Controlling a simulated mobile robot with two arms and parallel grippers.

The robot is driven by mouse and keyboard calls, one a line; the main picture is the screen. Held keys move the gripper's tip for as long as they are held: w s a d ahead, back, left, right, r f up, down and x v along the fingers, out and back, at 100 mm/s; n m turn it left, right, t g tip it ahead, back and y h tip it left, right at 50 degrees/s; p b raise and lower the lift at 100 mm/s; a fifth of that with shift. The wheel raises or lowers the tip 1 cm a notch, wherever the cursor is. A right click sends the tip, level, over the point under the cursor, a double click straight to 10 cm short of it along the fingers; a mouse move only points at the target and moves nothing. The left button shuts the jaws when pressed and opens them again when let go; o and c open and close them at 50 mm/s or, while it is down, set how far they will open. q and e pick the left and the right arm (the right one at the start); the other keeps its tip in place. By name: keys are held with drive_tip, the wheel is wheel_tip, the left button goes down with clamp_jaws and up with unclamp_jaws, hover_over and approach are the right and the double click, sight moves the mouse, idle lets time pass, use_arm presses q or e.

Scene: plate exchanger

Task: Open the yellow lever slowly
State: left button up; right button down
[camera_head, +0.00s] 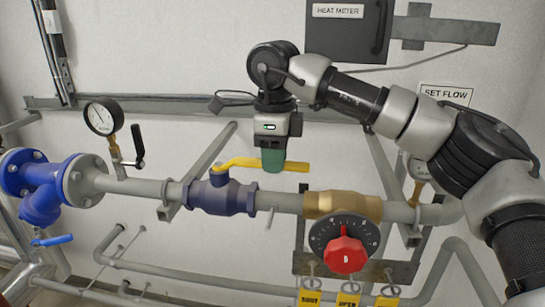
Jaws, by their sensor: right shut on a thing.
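The yellow lever (240,162) sits on top of a dark blue valve body (221,194) in the middle of the grey pipe. It lies roughly along the pipe, with its free end pointing right. My right gripper (272,164) comes down from above with green fingertips and is shut on the lever's right part. The fingers hide the part of the lever between them. My left gripper does not show.
A red knob (344,255) on a black dial stands at lower right, below a brass valve (342,205). A pressure gauge (104,118) with a black-handled cock and a blue flanged fitting (42,190) are at left. Yellow tags (348,300) hang at the bottom. A heat meter box (347,35) is above.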

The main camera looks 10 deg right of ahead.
drive_tip(key=shift+w+d+r, duration=0.1)
drive_tip(key=shift+w+r, duration=0.05)
drive_tip(key=shift+r, duration=0.05)
idle(0.3)
drive_tip(key=c, duration=1.1)
unclamp_jaws()
drive_tip(key=shift+o, duration=1)
drive_tip(key=shift+f, duration=0.15)
wheel_tip(320, 180, up, 4)
drive_tip(key=shift+w+r+b, duration=0.1)
drive_tip(key=shift+r+b, duration=0.1)
drive_tip(key=shift+b, duration=0.6)
wheel_tip(320, 180, up, 6)
drive_tip(key=shift+r, duration=0.25)
drive_tip(key=shift+f, duration=0.1)
